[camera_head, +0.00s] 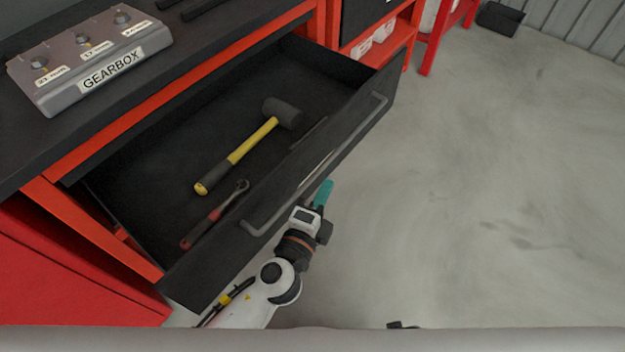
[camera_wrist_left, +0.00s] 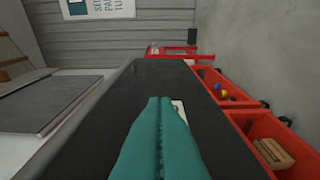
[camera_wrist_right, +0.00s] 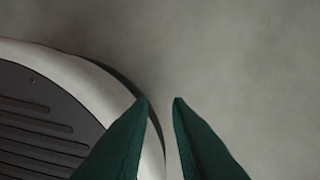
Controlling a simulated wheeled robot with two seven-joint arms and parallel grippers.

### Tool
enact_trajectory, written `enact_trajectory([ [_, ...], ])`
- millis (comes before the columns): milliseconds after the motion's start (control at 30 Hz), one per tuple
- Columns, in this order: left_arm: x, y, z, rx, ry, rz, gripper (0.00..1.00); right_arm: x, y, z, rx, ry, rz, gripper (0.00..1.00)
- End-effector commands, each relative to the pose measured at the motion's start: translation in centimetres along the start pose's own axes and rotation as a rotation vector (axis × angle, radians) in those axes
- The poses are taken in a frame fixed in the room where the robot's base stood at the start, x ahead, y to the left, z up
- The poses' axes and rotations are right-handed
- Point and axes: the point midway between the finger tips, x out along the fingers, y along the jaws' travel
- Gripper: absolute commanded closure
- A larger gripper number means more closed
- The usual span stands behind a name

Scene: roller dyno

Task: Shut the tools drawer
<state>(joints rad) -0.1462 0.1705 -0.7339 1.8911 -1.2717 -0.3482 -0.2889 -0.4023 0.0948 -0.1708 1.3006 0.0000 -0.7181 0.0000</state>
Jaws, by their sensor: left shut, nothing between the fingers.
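The tools drawer (camera_head: 345,145) is pulled out of the red workbench, its black front and grey bar handle (camera_head: 255,230) facing the open floor. Inside lie a yellow-handled mallet (camera_head: 240,152) and a red-handled ratchet (camera_head: 212,217). My left gripper (camera_head: 325,190) is shut and empty, just outside the drawer front near the middle of the handle; I cannot tell if it touches. In the left wrist view its teal fingers (camera_wrist_left: 160,100) are together over a dark panel, apparently the drawer front (camera_wrist_left: 160,75), partly covering a pale label. My right gripper (camera_wrist_right: 160,100) is open and empty above the floor.
A grey gearbox tray (camera_head: 90,55) sits on the black bench top. Red shelving with pale bins (camera_head: 365,45) stands beyond the drawer. The grey concrete floor (camera_head: 480,190) to the right is clear. Red bins (camera_wrist_left: 270,140) show in the left wrist view.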

Motion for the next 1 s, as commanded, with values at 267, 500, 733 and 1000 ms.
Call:
enact_trajectory([
  [267,0.5,0.0,-2.5,0.001,-0.001,0.0,1.0,0.7,0.1,-1.1,-0.002,0.007,0.001,0.83],
  [500,0.5,-0.1,-2.7,-0.001,-0.001,-0.001,1.0,0.8,0.1,-1.2,-0.002,0.008,0.001,0.83],
  [733,0.6,-0.1,-3.0,0.0,0.0,-0.001,1.0,0.8,0.1,-1.2,-0.002,0.008,0.001,0.83],
  [1000,1.4,0.0,-6.2,0.005,0.004,0.0,1.0,0.8,0.1,-1.3,-0.003,0.008,0.001,0.83],
])
